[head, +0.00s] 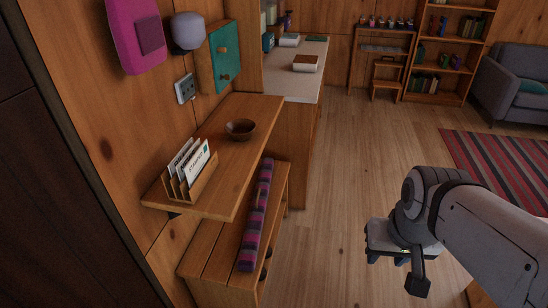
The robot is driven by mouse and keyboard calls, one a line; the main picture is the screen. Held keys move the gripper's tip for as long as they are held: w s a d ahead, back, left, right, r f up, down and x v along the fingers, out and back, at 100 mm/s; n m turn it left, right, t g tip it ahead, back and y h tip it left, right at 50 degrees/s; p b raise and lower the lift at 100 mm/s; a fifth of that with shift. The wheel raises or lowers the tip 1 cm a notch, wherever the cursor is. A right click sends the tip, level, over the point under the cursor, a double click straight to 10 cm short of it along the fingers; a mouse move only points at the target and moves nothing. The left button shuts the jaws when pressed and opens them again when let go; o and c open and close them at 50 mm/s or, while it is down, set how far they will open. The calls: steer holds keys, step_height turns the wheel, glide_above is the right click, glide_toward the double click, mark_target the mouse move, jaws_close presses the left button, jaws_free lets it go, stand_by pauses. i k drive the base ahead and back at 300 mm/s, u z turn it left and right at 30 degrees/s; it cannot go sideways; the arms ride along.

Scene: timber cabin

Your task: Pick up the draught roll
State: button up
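The draught roll (256,215) is a long roll with purple, pink and dark bands. It lies lengthwise along the right side of a low wooden bench (214,258), below a wall shelf. The shelf hides part of the bench to the roll's left. My gripper (396,272) is at the lower right of the head view, over the floor and well to the right of the roll. Its two fingers point down and stand apart, with nothing seen between them.
A counter (290,76) stands beyond. Clear floor (340,165) lies right of the bench. A striped rug (500,165) is farther right.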

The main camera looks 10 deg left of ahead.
mark_target(248, 256)
steer(key=z, duration=0.05)
steer(key=i, duration=1)
steer(key=u, duration=0.05)
